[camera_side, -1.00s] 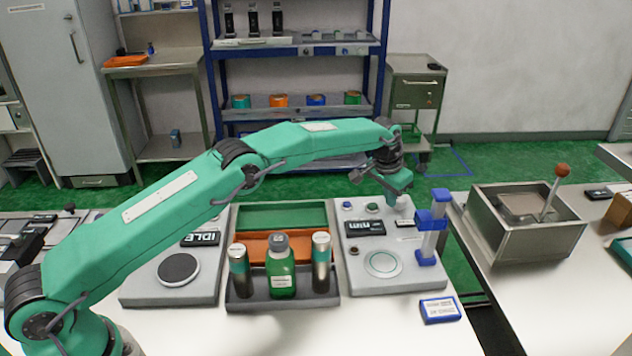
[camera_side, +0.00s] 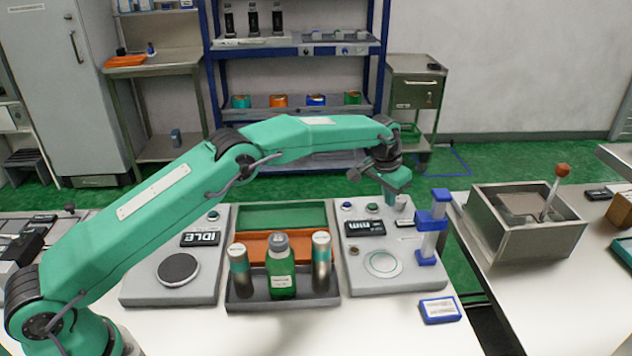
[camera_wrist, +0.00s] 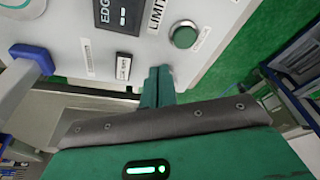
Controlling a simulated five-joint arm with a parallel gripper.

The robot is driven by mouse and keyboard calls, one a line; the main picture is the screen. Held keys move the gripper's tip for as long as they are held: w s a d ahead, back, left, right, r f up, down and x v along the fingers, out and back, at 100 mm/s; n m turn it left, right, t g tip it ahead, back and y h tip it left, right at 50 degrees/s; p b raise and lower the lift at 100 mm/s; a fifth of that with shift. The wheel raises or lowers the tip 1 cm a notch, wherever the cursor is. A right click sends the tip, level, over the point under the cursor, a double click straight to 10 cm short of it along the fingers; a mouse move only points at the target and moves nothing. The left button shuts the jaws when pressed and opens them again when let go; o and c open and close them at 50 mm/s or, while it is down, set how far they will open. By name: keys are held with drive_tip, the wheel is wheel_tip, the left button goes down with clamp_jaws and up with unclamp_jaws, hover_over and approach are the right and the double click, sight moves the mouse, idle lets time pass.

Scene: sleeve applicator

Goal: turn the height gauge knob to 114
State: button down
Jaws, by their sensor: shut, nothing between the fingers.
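The blue height gauge (camera_side: 432,226) stands upright at the right end of the right-hand grey machine (camera_side: 420,280). Blue and grey parts at the left of the wrist view (camera_wrist: 22,70) appear to belong to it. I cannot make out its knob or any number set on it. My gripper (camera_side: 388,202) is over the back right of that machine, left of the gauge and apart from it. In the wrist view my gripper (camera_wrist: 160,75) has its green fingers together and empty, beside the machine's panel edge and below a green button (camera_wrist: 185,36).
The panel carries a dark display (camera_side: 365,227) and a round disc (camera_side: 383,264). A tray (camera_side: 240,301) with a green bottle (camera_side: 280,270) and two cylinders stands left of the machine. A blue-edged box (camera_side: 440,310) lies in front. A metal bin (camera_side: 545,240) stands right.

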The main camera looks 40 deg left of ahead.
wheel_tip(320, 180, up, 5)
drive_tip(key=shift+r, duration=0.15)
idle(0.4)
drive_tip(key=shift+r, duration=0.15)
drive_tip(key=s+a+r, duration=0.3)
drive_tip(key=s+r, duration=0.1)
drive_tip(key=r, duration=0.3)
drive_tip(key=s+a+r, duration=0.3)
drive_tip(key=s+r, duration=0.1)
drive_tip(key=r, duration=0.3)
drive_tip(key=s+a+r+n+t, duration=0.1)
drive_tip(key=s+a+r, duration=0.15)
drive_tip(key=s, duration=0.35)
drive_tip(key=s+a+r+n+t, duration=0.1)
drive_tip(key=s+a+r, duration=0.1)
drive_tip(key=s+r, duration=0.35)
drive_tip(key=s+a+f, duration=0.1)
drive_tip(key=s+f, duration=0.2)
drive_tip(key=s, duration=0.6)
drive_tip(key=s+a+f, duration=0.2)
drive_tip(key=s+f, duration=0.1)
drive_tip(key=s, duration=0.6)
drive_tip(key=s+a+f+n, duration=0.1)
drive_tip(key=s+a+f, duration=0.1)
drive_tip(key=s, duration=0.7)
drive_tip(key=shift+f+t+y, duration=0.3)
drive_tip(key=shift+f+t, duration=0.1)
